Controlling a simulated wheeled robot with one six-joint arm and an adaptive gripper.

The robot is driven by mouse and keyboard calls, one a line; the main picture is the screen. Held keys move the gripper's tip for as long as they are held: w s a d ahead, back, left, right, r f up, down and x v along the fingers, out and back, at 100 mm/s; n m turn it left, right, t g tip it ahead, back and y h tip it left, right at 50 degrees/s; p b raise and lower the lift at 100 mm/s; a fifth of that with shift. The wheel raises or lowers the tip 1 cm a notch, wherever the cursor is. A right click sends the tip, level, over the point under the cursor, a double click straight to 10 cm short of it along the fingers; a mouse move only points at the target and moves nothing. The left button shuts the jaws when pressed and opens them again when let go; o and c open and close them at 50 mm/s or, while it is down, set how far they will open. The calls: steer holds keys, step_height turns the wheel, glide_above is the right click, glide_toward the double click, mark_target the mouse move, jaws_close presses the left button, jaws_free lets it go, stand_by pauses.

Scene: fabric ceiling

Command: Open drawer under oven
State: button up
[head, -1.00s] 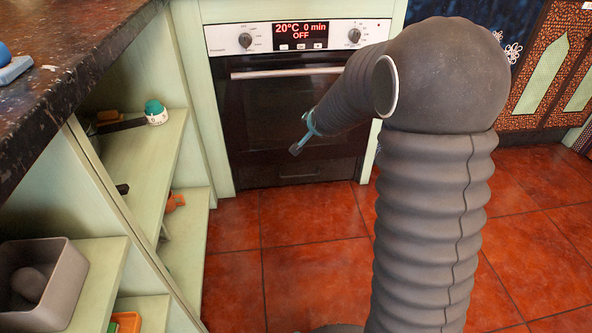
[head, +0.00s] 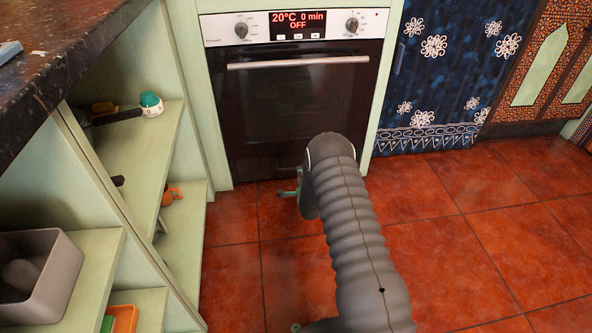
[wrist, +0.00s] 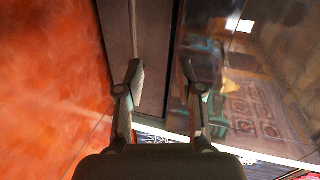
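The oven (head: 298,110) stands closed, with a dark glass door and a silver bar handle (head: 298,62). The dark drawer (head: 250,168) is a low panel under the oven door, just above the floor, and looks shut. My arm hides its right part in the head view. The wrist view is turned sideways: the drawer front (wrist: 155,70) is an upright dark band between red floor and reflecting oven glass (wrist: 240,70). A thin pale strip (wrist: 133,30), perhaps its handle, runs along it. My gripper (wrist: 162,72) is open and empty in front of the drawer, one finger near that strip. Contact cannot be told.
A green shelf unit (head: 150,150) with a dark countertop (head: 60,60) stands on the left. A grey bin (head: 62,285) sits on a shelf. A blue patterned panel (head: 440,80) is right of the oven. The red tiled floor (head: 480,230) is clear on the right.

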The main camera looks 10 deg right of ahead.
step_height(320, 180, down, 5)
steer(key=s+m, duration=0.1)
steer(key=shift+t, duration=0.3)
steer(key=b+x, duration=0.3)
steer(key=x, duration=1)
steer(key=shift+w, duration=0.15)
jaws_close()
